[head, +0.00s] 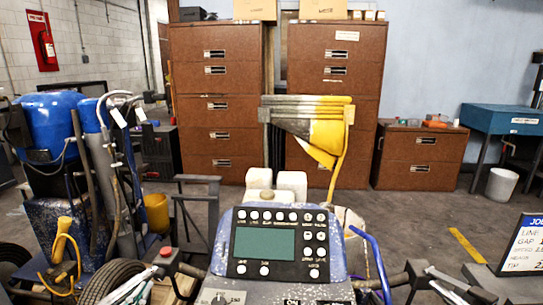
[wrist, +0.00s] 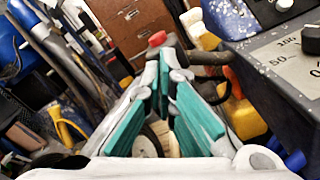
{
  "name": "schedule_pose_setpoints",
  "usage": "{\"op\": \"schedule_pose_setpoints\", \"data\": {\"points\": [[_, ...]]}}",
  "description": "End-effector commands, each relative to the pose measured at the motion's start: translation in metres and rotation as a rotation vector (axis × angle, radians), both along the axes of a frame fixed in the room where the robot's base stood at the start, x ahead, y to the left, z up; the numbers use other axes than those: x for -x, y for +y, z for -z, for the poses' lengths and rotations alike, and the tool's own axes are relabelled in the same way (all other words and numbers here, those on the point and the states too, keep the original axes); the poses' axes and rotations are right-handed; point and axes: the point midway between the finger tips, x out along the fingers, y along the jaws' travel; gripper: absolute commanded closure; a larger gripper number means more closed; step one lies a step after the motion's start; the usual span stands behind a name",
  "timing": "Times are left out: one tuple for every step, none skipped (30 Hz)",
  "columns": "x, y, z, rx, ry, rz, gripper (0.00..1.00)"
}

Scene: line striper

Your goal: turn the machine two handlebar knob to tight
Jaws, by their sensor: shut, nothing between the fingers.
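The machine in front has a control console (head: 278,246) with a screen and several buttons. A red knob (head: 166,252) stands at the left side of its handlebar (head: 190,270). In the wrist view the red knob (wrist: 157,38) shows just beyond my fingertips, beside the dark handlebar (wrist: 207,57). I cannot tell whether the fingertips touch it. My gripper (wrist: 164,62) has teal finger pads and is shut and empty, pointing toward the red knob. In the head view a pale part of my gripper (head: 130,288) shows at the bottom left. No tight marking on the red knob is readable.
A blue striper with hoses (head: 55,125) stands close on the left. A black dial knob (wrist: 311,38) sits on a marked plate at the right of the wrist view. Brown cabinets (head: 215,130) line the back. A job board (head: 522,245) stands at right.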

Motion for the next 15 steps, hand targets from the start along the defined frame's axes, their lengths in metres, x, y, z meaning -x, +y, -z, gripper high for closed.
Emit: {"op": "schedule_pose_setpoints", "data": {"points": [[-0.005,0.000,0.002,0.002,-0.001,-0.002,1.00],[-0.009,0.000,0.002,0.001,-0.001,0.000,1.00],[-0.014,-0.001,0.002,0.001,-0.001,0.000,1.00],[-0.017,-0.001,0.002,0.001,-0.001,0.000,1.00],[-0.021,-0.002,0.002,0.001,-0.001,0.000,1.00],[-0.026,-0.002,0.002,0.001,-0.001,0.000,1.00],[-0.031,-0.003,0.002,0.000,0.000,0.001,1.00],[-0.035,-0.004,0.002,0.000,0.000,0.002,1.00],[-0.039,-0.004,0.002,0.000,0.000,0.002,1.00],[-0.042,-0.004,0.001,0.000,0.000,0.002,1.00],[-0.045,-0.004,0.001,-0.001,0.000,0.002,1.00],[-0.049,-0.004,0.001,-0.001,0.000,0.001,1.00],[-0.051,-0.005,0.001,-0.001,0.000,0.001,1.00],[-0.052,-0.005,0.001,-0.001,0.000,0.001,1.00],[-0.054,-0.005,0.000,-0.001,0.000,0.001,1.00]]}}
